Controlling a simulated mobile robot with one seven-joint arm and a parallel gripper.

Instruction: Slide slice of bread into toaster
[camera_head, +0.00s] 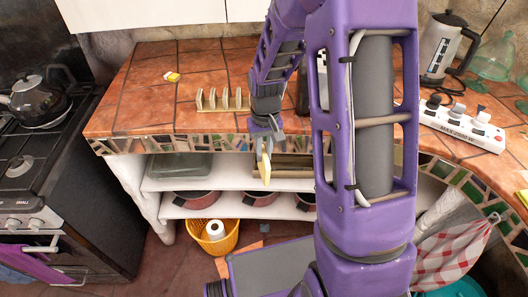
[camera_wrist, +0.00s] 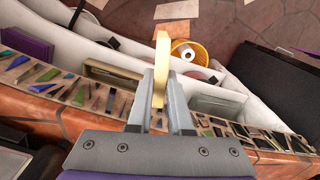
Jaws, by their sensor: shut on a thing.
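My gripper (camera_head: 265,145) is shut on a pale yellow slice of bread (camera_head: 265,168). It holds the slice in front of the counter's mosaic edge, over the open shelves. In the wrist view my gripper (camera_wrist: 159,98) pinches the slice (camera_wrist: 162,55), which is seen edge-on between the two fingers and sticks out beyond them. A rack (camera_head: 222,106) with several pale upright pieces, perhaps bread slices, stands on the counter left of my arm. No toaster can be clearly made out; a dark object (camera_head: 303,92) behind my arm is mostly hidden.
The tiled counter (camera_head: 150,100) is mostly clear on the left, with a small yellow packet (camera_head: 171,76). A power strip (camera_head: 462,122) and a kettle (camera_head: 446,48) stand at right. Shelves below hold pots (camera_head: 190,198). A yellow basket (camera_head: 213,240) is on the floor. A stove (camera_head: 40,160) stands left.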

